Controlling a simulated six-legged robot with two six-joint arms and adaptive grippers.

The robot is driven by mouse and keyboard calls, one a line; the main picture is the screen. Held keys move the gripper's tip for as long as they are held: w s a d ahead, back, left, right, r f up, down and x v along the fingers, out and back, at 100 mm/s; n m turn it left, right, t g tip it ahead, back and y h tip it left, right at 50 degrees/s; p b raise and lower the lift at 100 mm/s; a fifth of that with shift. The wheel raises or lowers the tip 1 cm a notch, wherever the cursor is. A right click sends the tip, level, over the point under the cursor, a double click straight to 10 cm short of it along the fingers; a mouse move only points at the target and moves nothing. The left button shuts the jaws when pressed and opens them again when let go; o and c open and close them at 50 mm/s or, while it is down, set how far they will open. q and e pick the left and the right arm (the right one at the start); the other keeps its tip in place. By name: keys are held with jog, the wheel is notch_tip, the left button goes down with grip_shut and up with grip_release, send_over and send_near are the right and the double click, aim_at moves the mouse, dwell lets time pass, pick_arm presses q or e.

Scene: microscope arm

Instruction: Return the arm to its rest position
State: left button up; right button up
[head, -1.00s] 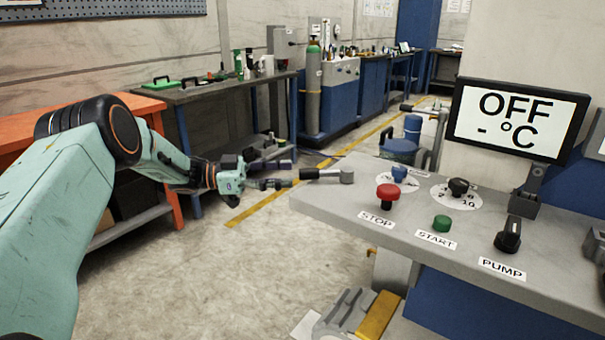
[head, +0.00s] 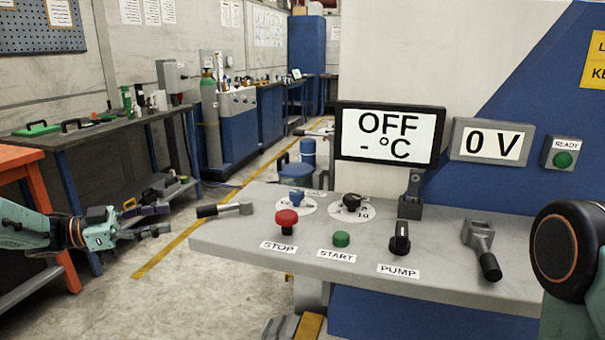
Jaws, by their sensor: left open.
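My left arm (head: 22,227) comes in low from the left, pale green with black joints. Its left gripper (head: 160,219) is open and empty, its dark fingers pointing right. A small gap separates the fingertips from the black grip of a lever (head: 208,211) at the left end of the grey console (head: 265,232). The gripper hangs in front of the floor and touches nothing that I can see. A round black and green joint of my right arm (head: 560,250) shows at the right edge; the right gripper is out of view.
The console carries a red STOP button (head: 287,219), a green START button (head: 341,239), a PUMP knob (head: 400,240) and another lever (head: 483,250). Screens read OFF (head: 388,135) and 0 V (head: 492,144). An orange bench (head: 22,156) stands behind the left arm. Floor between bench and console is clear.

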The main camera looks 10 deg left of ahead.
pick_arm(q)
jog(key=w+d+f+n+t+y, duration=0.2)
jog(key=w+f+n+t+y, duration=0.4)
jog(key=f+n, duration=0.3)
jog(key=s+d+f+n+g+y, duration=0.2)
jog(key=s+d+f+n+y, duration=0.15)
jog(key=s+f, duration=0.35)
jog(key=s+d+f+n+g+y, duration=0.25)
jog(key=s+d+f, duration=0.25)
jog(key=f, duration=0.4)
jog(key=s+d+f+g+y, duration=0.1)
jog(key=s+d+f+g, duration=0.15)
jog(key=s, duration=0.45)
jog(key=s+d+f+g+y, duration=0.1)
jog(key=s+f+g, duration=0.1)
jog(key=s+f, duration=0.35)
jog(key=s+d+g, duration=0.1)
jog(key=s+g, duration=0.2)
jog(key=s, duration=0.8)
jog(key=s+d+r+g+y, duration=0.1)
jog(key=s+d+g, duration=0.1)
jog(key=s, duration=1)
jog(key=shift+s+g, duration=0.2)
jog(key=shift+g, duration=0.4)
